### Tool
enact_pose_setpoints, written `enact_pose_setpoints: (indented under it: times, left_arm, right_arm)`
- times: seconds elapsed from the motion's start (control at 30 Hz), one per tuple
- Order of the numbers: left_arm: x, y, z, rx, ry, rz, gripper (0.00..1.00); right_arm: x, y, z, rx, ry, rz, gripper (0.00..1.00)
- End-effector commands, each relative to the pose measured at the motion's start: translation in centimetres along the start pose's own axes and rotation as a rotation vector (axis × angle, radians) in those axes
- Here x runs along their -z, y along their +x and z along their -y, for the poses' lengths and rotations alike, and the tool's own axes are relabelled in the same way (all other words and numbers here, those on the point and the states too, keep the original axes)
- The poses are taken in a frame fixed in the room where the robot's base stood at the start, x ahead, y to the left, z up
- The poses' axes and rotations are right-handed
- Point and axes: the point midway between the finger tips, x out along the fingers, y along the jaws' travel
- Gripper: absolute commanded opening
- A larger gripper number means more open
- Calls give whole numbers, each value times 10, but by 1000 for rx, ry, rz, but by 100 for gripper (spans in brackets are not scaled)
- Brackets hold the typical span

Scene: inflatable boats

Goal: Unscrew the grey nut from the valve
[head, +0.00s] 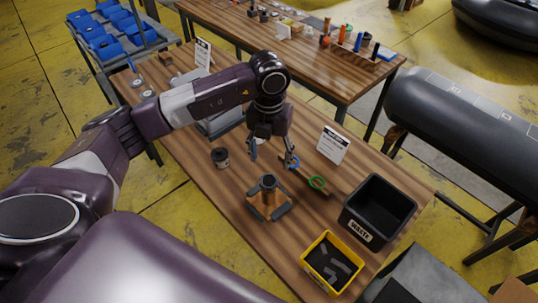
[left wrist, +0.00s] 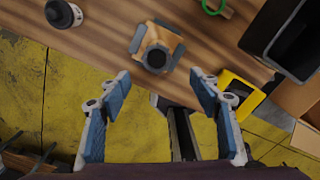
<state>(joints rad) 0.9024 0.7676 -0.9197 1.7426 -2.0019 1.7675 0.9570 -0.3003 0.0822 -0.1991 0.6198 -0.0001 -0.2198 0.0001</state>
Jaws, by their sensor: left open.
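The valve stands upright in a wooden block with grey clamp pieces (head: 279,209) on the table in the head view. The dark grey nut (head: 268,181) is on its top. The left wrist view shows the nut (left wrist: 157,57) from above, just ahead of the fingertips and roughly centred between them. My left gripper (head: 272,160) is open and empty, above and behind the valve in the head view, apart from it. Its two blue-padded fingers also show spread in the left wrist view (left wrist: 160,80). My right gripper is not in view.
A small dark jar (head: 220,157) stands left of the valve. Green (head: 317,183) and blue (head: 293,162) rings lie to the right, near a white sign (head: 332,146). A black bin (head: 350,222) and a yellow bin (head: 309,275) stand at the table's right end.

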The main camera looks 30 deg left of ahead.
Motion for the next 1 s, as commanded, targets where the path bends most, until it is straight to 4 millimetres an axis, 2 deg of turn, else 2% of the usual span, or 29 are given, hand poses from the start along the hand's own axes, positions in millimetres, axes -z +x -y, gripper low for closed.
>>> enact_pose_setpoints:
  times: [0.27,0.63,0.73,1.0]
  left_arm:
    - [0,14,-6,-19,-7,-1,58]
    - [0,65,-6,-17,-5,-2,58]
    - [-1,82,-6,-16,-5,0,58]
    - [-1,100,-6,-15,-6,0,58]
  right_arm:
    - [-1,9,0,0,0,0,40]
    - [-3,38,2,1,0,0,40]
    - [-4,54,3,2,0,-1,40]
    - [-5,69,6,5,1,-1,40]
